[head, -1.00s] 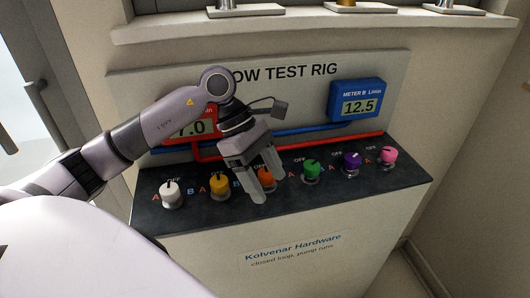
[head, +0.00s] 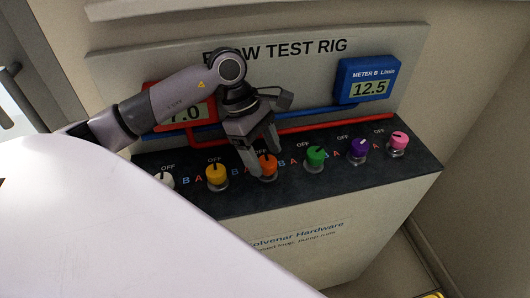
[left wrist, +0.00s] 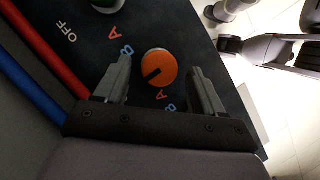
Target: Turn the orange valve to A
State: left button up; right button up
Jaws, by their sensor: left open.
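The orange valve (head: 267,167) is a round knob on the rig's dark top, third from the left, between the yellow and green knobs. In the left wrist view the orange valve (left wrist: 163,62) sits in the gap between my fingers, its dark pointer mark aimed lower left, toward the OFF side. Its A (left wrist: 162,96) is just below it and its B is above left. My left gripper (head: 265,164) is open, one finger on each side of the knob; I cannot tell whether either touches it. My right gripper is not in view.
Yellow (head: 216,174) and green (head: 315,156) knobs flank the orange one closely. White, purple (head: 358,148) and pink (head: 398,140) knobs share the row. Behind run a red pipe (head: 335,125) and a blue pipe. Meter B (head: 369,82) reads 12.5; the partly covered red meter shows 7.0.

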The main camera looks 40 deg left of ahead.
pick_arm(q)
jog(key=shift+d+f, duration=0.25)
jog(key=shift+f, duration=0.3)
jog(key=shift+c, duration=0.3)
jog(key=c, duration=1)
